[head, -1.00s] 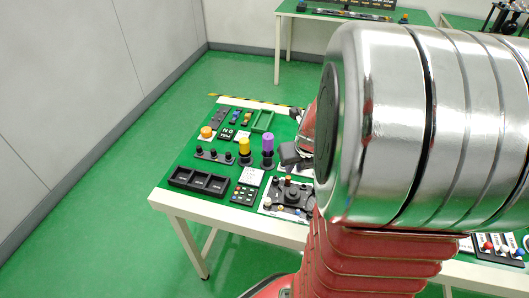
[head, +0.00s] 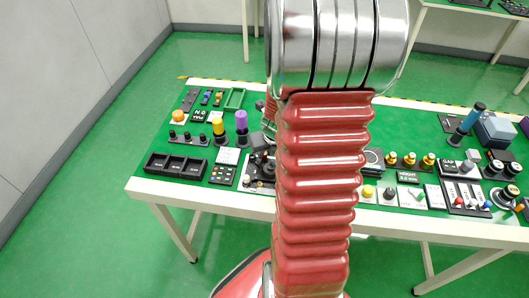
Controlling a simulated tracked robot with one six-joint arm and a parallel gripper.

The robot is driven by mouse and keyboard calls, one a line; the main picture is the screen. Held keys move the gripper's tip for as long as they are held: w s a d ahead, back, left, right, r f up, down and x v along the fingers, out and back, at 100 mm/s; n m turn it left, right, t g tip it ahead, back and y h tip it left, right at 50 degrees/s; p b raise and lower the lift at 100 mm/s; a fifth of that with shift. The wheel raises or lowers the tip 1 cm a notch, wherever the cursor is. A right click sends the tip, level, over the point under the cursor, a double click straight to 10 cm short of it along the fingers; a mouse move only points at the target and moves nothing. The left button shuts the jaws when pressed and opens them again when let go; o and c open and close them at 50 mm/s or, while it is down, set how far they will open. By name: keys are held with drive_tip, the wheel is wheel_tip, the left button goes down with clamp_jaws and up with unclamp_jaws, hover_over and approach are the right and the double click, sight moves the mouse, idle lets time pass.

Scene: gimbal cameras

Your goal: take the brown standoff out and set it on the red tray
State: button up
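My own red and silver arm stands across the middle of the head view and hides much of the table behind it. No fingertips can be made out. A black fixture (head: 257,172) on a white plate sits below that block, partly behind the arm. I cannot make out the brown standoff; it may be hidden behind the arm. I see no red tray.
A black compartment tray (head: 176,166) lies at the table's front left. Yellow (head: 218,127) and purple (head: 241,121) cylinders stand upright on dark bases. A green open tray (head: 235,98) lies behind them.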

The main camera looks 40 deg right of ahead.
drive_tip(key=shift+f, duration=0.2)
drive_tip(key=shift+c, duration=0.4)
clamp_jaws()
drive_tip(key=shift+d+n+y, duration=0.1)
drive_tip(key=shift+n+y, duration=0.2)
drive_tip(key=shift+n, duration=0.4)
drive_tip(key=n+y, duration=0.1)
drive_tip(key=n, duration=0.3)
drive_tip(key=shift+w+d+n+y, duration=0.1)
drive_tip(key=shift+d+n+y, duration=0.05)
drive_tip(key=shift+n+y, duration=0.25)
drive_tip(key=n+y, duration=0.1)
drive_tip(key=n, duration=0.4)
drive_tip(key=shift+d+r+g+y, duration=0.1)
drive_tip(key=shift+d+g+y, duration=0.05)
drive_tip(key=shift+g+y, duration=0.2)
drive_tip(key=n+y, duration=0.1)
drive_tip(key=n, duration=0.2)
drive_tip(key=shift+d+n+g, duration=0.1)
drive_tip(key=shift+n+g, duration=0.2)
drive_tip(key=shift+g, duration=0.05)
drive_tip(key=o, duration=0.5)
unclamp_jaws()
